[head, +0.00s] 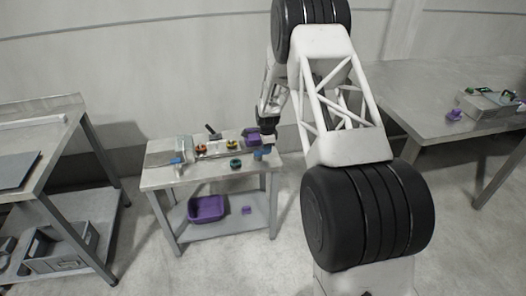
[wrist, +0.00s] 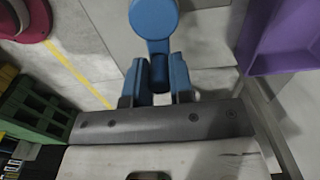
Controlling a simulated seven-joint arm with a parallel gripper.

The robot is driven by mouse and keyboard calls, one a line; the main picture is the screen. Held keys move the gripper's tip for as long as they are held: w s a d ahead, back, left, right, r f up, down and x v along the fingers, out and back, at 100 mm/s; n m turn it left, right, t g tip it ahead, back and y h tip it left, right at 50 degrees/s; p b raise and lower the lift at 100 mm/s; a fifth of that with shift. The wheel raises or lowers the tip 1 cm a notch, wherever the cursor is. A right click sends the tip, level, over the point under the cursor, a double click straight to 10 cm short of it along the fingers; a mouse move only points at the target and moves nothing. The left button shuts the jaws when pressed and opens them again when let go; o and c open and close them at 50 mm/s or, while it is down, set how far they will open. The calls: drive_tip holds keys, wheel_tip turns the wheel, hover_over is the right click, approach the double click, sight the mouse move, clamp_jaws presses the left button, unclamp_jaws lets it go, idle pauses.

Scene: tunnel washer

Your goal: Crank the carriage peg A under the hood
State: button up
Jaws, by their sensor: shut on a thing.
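My gripper (wrist: 160,78) is shut on a blue crank (wrist: 152,22) in the wrist view, one blue finger on each side of its dark grip. The crank's round end and arm stretch away above the fingers. In the head view my gripper (head: 267,146) reaches down to the right end of the small bench, and the blue crank (head: 258,155) shows just below it. A pale carriage track (head: 212,153) with small red and yellow parts lies on the bench. A clear, hood-like cover (head: 184,144) stands at its left. Peg A cannot be made out at this size.
A purple block (head: 250,134) and a green round part (head: 235,163) are on the small bench (head: 160,180). A purple bin (head: 207,208) sits on its lower shelf. Metal tables stand left (head: 40,125) and right (head: 425,88). Floor around the bench is clear.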

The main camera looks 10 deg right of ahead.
drive_tip(key=shift+s, duration=0.1)
drive_tip(key=shift+s+a, duration=0.25)
drive_tip(key=shift+s, duration=0.3)
drive_tip(key=shift+s+a, duration=0.25)
drive_tip(key=shift+s, duration=0.3)
drive_tip(key=shift+s+a, duration=0.1)
drive_tip(key=shift+s+a, duration=0.3)
drive_tip(key=shift+a, duration=0.2)
drive_tip(key=shift+s+a, duration=0.3)
drive_tip(key=shift+a, duration=0.3)
drive_tip(key=shift+w+a, duration=0.1)
drive_tip(key=shift+a, duration=1)
drive_tip(key=shift+w+a, duration=0.1)
